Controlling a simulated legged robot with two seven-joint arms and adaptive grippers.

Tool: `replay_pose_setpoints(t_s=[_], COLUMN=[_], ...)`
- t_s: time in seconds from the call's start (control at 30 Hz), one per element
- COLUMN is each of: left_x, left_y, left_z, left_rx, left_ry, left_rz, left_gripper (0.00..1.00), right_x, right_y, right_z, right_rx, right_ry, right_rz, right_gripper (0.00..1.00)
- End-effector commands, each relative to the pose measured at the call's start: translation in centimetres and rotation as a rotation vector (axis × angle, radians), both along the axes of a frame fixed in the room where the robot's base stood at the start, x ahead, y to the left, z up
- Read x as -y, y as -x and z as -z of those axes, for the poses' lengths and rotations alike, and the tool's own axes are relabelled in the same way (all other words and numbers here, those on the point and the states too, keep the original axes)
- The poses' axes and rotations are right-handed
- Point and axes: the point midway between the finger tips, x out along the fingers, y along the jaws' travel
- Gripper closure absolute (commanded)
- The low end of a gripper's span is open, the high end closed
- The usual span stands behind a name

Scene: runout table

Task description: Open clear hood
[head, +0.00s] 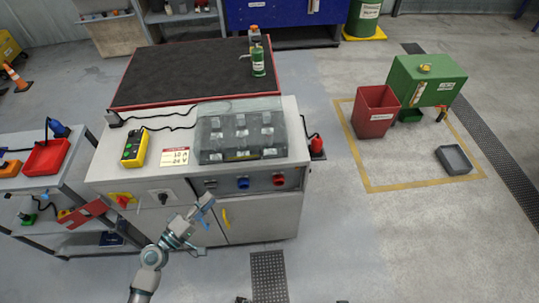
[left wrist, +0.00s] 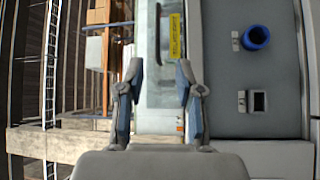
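The clear hood (head: 240,131) is a see-through box on the white bench top. It looks shut over several grey components. In the left wrist view, a pale strip with a yellow label (left wrist: 175,37), apparently the hood's front edge, lies beyond and between my fingers. My left gripper (head: 204,226) is in front of the bench cabinet, below and short of the hood. It also shows in the left wrist view (left wrist: 160,95), with its fingers apart and nothing between them. It does not touch the hood. My right gripper is not in view.
The bench front carries a blue socket (head: 243,183) and a red socket (head: 279,179). A yellow control box (head: 134,147) and a sign card (head: 175,157) lie left of the hood. A dark-topped table (head: 190,72) stands behind. The floor to the right is clear near the bench.

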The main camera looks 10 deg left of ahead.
Motion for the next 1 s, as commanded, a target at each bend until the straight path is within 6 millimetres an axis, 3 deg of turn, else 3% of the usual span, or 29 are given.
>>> replay_pose_setpoints(t_s=[0.17, 0.5, 0.7, 1.0], left_x=[0.8, 5.8, 7.2, 8.9], left_y=[-1.0, -6.1, -10.0, -14.2], left_z=[-0.9, -2.0, -2.4, -2.5], left_rx=[0.006, 0.007, 0.004, 0.001], left_ry=[0.016, -0.004, 0.004, 0.010], left_rz=[0.002, 0.006, 0.004, 0.004], left_gripper=[0.64, 0.64, 0.64, 0.64], right_x=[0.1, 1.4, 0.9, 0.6], right_y=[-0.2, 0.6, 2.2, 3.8], right_z=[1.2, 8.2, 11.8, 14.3], right_rx=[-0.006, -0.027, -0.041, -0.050], right_ry=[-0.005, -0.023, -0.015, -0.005], right_rz=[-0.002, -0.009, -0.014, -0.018], right_gripper=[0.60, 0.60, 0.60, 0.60])
